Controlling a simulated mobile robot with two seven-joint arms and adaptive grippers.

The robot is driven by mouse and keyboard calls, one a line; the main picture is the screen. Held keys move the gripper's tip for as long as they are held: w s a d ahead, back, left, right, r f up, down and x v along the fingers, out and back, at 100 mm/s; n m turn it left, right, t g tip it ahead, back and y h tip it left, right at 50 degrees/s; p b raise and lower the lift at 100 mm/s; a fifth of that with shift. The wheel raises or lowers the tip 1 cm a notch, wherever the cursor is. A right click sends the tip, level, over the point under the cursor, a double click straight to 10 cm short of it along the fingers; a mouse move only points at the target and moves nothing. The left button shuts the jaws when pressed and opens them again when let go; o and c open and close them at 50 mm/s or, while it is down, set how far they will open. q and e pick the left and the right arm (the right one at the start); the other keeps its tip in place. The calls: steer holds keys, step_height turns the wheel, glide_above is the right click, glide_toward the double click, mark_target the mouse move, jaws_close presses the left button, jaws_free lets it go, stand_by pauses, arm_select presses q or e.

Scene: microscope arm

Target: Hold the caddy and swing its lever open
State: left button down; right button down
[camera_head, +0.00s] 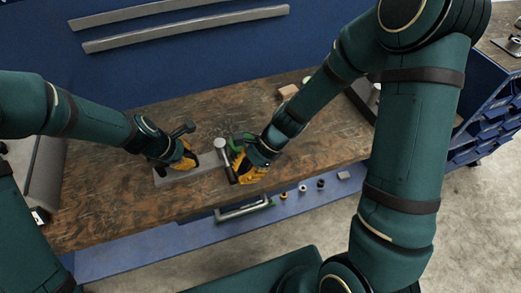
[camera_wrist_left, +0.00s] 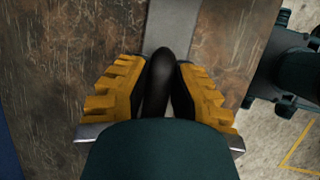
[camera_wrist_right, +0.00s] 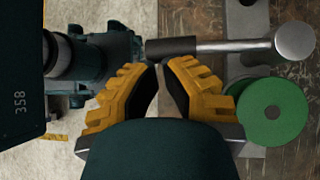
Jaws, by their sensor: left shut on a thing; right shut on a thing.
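The caddy has a flat grey base (camera_head: 205,163) on the brown workbench; the base also shows in the left wrist view (camera_wrist_left: 172,25). My left gripper (camera_head: 188,161) is shut on a black rounded part of the caddy (camera_wrist_left: 169,80), over the left end of the base. A lever with a metal rod (camera_wrist_right: 235,46), black grip and silver round end lies across the caddy's right side. My right gripper (camera_head: 250,174) is shut beside the lever's black grip (camera_head: 232,175); its fingers partly hide what they hold. A green disc (camera_wrist_right: 272,112) sits beside it.
The workbench (camera_head: 110,205) is clear left and in front of the caddy. A small block (camera_head: 288,91) lies behind my right arm. Several small parts and a green-ended frame (camera_head: 243,211) sit on the blue lower shelf. Blue bins (camera_head: 490,125) stand at the right.

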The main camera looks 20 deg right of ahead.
steer(key=d+f+v, duration=0.1)
steer(key=d+v, duration=0.1)
steer(key=v, duration=1.1)
steer(key=shift+s+f, duration=0.25)
steer(key=shift+s, duration=0.05)
steer(key=shift+d, duration=0.1)
arm_select(q)
steer(key=c, duration=0.9)
jaws_free()
